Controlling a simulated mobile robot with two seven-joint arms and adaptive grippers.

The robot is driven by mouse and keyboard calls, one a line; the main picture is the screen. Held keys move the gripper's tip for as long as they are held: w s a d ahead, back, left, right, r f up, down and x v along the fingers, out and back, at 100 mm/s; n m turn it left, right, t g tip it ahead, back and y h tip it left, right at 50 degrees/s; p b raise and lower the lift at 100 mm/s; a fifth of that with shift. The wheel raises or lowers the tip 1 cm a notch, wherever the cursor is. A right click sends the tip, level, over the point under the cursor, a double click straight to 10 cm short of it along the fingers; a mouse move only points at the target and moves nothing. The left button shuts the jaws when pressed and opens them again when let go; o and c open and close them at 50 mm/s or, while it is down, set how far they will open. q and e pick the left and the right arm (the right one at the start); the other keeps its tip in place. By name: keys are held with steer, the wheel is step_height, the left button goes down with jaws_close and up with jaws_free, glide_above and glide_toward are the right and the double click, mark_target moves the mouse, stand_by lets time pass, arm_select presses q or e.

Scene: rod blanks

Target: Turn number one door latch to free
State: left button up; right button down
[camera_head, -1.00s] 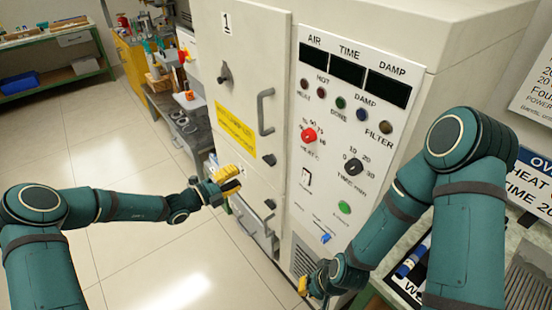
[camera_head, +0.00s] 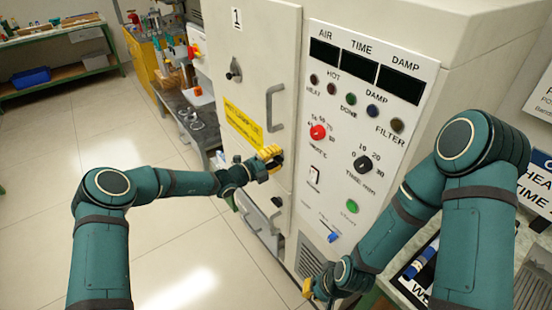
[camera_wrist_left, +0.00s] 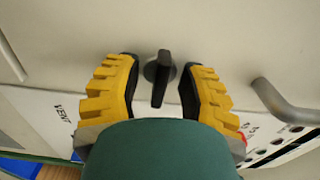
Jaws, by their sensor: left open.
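The number one door (camera_head: 250,45) carries a "1" plate. In the left wrist view its black latch (camera_wrist_left: 158,75) has a round base and a lever that runs up and down the picture. My left gripper (camera_wrist_left: 160,85) is open, with one yellow finger on each side of the latch. I cannot tell whether either finger touches it. In the head view my left gripper (camera_head: 271,157) is at the door's lower right edge and hides the latch. My right gripper (camera_head: 318,289) is low, by the cabinet's lower vent; its fingers are too small to judge.
The grey door handle (camera_head: 272,108) is just above my left gripper; it also shows in the left wrist view (camera_wrist_left: 285,105). A dark knob (camera_head: 234,70) is higher on the door. The control panel (camera_head: 345,130) is to the right. Open floor lies left.

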arm_select(q)
steer(key=shift+o, duration=0.2)
steer(key=shift+a, duration=0.1)
jaws_close()
steer(key=shift+m, duration=0.3)
steer(key=m, duration=0.3)
steer(key=shift+r+m, duration=0.1)
steer(key=shift+m, duration=0.2)
steer(key=m, duration=0.4)
steer(key=shift+m, duration=0.3)
steer(key=m, duration=0.4)
steer(key=shift+m, duration=0.3)
steer(key=shift+m+b, duration=0.4)
steer(key=shift+m, duration=1.9)
